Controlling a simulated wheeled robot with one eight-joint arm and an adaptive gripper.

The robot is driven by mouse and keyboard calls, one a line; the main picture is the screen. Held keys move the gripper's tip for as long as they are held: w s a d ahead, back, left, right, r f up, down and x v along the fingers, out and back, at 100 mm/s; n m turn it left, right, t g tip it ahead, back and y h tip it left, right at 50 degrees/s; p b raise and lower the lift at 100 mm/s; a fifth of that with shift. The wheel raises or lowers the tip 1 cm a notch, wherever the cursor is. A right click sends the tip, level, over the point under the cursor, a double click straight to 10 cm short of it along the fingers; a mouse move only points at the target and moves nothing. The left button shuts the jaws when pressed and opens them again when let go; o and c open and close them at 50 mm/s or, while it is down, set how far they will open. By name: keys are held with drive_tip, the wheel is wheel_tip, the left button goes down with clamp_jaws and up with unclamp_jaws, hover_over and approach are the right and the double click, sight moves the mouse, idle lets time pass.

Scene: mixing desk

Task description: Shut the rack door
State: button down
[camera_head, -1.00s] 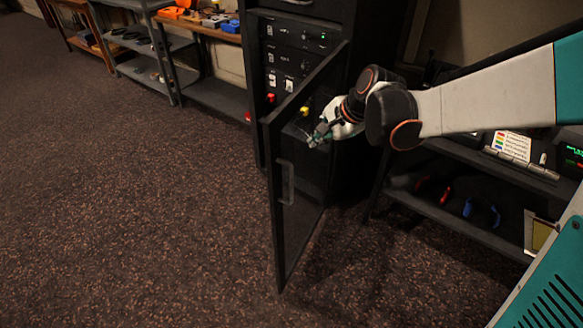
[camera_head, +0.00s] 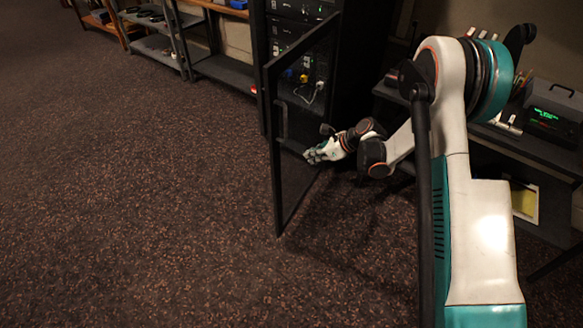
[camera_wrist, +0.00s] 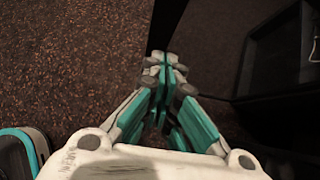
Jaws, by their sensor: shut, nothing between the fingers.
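The rack door (camera_head: 270,150) is a dark-framed see-through panel with a bar handle (camera_head: 283,120) near its free edge. It stands open, swung out from the black rack (camera_head: 375,60) toward the camera. My gripper (camera_head: 308,157) is shut and empty, low beside the door's right-hand face. In the head view its fingertips overlap the panel; I cannot tell whether they touch it. In the wrist view my gripper (camera_wrist: 165,75) has its fingers together with nothing between them. A dark strip lies beyond the fingertips there, and I cannot tell for certain whether it is the door.
Rack gear with yellow and blue plugs and a white cable (camera_head: 318,92) shows through the panel. Shelving (camera_head: 160,45) stands along the back left. A dark desk (camera_head: 540,150) with a green-lit device (camera_head: 553,122) is at right. The carpet (camera_head: 130,200) at left is clear.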

drive_tip(key=b, duration=0.5)
approach(277, 163)
drive_tip(key=shift+x, duration=2.3)
